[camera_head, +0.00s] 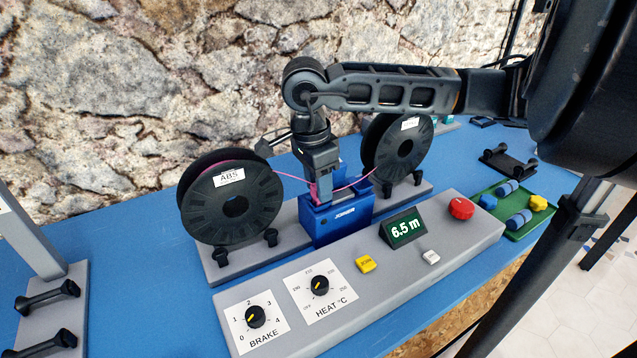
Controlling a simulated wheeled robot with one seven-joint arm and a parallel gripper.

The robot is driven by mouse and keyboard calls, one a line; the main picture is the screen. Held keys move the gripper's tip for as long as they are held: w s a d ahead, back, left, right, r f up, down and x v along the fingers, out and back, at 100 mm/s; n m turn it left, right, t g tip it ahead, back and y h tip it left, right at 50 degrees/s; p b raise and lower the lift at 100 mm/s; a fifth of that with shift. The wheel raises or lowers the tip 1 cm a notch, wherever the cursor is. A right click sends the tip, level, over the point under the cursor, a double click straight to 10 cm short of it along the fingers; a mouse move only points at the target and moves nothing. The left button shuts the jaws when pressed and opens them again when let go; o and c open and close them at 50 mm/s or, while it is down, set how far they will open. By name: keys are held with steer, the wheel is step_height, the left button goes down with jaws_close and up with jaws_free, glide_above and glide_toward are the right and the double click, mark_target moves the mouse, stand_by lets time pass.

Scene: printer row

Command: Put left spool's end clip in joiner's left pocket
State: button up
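The left spool (231,201) is black, labelled ABS, and stands upright on a grey base. A pink filament (287,174) runs from its top to a small reddish piece (313,191), perhaps its end clip, beside my fingers. The blue joiner (341,222) stands between the spools. My gripper (324,196) points down at the joiner's top, towards its back left. The fingers and joiner hide most of the clip and the left pocket, so I cannot tell whether the clip is gripped or seated. The right spool (398,150) also has a pink filament (356,183) reaching the joiner.
A grey control panel in front carries a BRAKE dial (255,316), a HEAT dial (319,285), a yellow button (365,263), a 6.5 m display (403,229) and a red knob (461,208). A green tray (513,232) holds blue and yellow pieces at right. A stone wall stands behind.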

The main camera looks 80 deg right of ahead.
steer(key=o, duration=0.4)
steer(key=shift+r, duration=0.15)
steer(key=r, duration=0.7)
steer(key=shift+w+a+r+b, duration=0.25)
steer(key=shift+w+a+b, duration=0.1)
steer(key=shift+w, duration=0.05)
steer(key=shift+s, duration=0.15)
